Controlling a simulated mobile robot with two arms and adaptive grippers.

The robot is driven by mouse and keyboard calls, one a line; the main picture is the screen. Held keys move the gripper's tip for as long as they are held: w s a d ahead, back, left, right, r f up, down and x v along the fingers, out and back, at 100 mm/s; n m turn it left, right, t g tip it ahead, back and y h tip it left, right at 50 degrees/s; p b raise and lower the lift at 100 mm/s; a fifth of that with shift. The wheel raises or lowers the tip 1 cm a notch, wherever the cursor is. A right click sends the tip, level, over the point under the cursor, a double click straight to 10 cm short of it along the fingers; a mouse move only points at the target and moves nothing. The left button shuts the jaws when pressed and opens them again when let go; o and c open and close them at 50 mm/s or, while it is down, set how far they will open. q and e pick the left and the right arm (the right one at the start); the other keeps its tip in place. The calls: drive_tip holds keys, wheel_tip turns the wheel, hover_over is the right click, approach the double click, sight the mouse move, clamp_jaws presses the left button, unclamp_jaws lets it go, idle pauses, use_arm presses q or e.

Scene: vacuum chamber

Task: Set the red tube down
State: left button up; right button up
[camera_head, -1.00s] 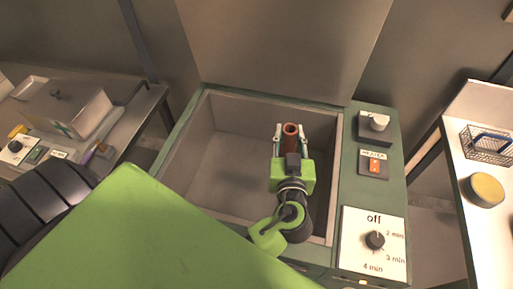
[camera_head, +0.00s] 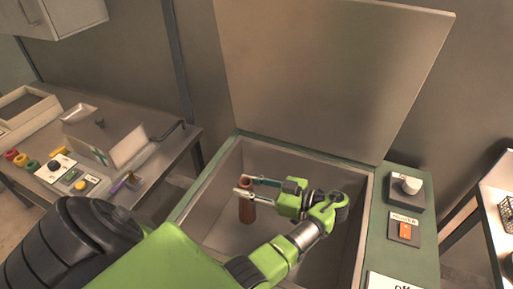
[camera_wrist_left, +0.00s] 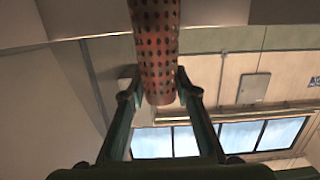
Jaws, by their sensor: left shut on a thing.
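The red tube (camera_head: 247,211) stands upright inside the open vacuum chamber (camera_head: 290,163), toward its left side. My left gripper (camera_head: 247,185) reaches in from the right of the tube and is shut on its upper part. In the left wrist view the tube (camera_wrist_left: 155,45) shows a perforated red wall between the two fingers of the gripper (camera_wrist_left: 160,88). I cannot tell whether the tube's lower end touches the chamber floor. My right gripper is not in view.
The chamber lid (camera_head: 325,75) stands open behind. A panel with a knob (camera_head: 411,186) and a heater switch (camera_head: 404,231) lies to the right. A wire basket (camera_head: 507,214) sits on a table at far right.

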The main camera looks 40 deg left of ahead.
use_arm(q)
drive_tip(key=shift+f+b, duration=0.4)
drive_tip(key=shift+f, duration=2.45)
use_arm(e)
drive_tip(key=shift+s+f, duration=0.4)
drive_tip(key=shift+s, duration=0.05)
use_arm(q)
drive_tip(key=shift+f+b, duration=0.65)
drive_tip(key=shift+b, duration=0.15)
drive_tip(key=o, duration=1.2)
drive_tip(key=shift+r, duration=0.1)
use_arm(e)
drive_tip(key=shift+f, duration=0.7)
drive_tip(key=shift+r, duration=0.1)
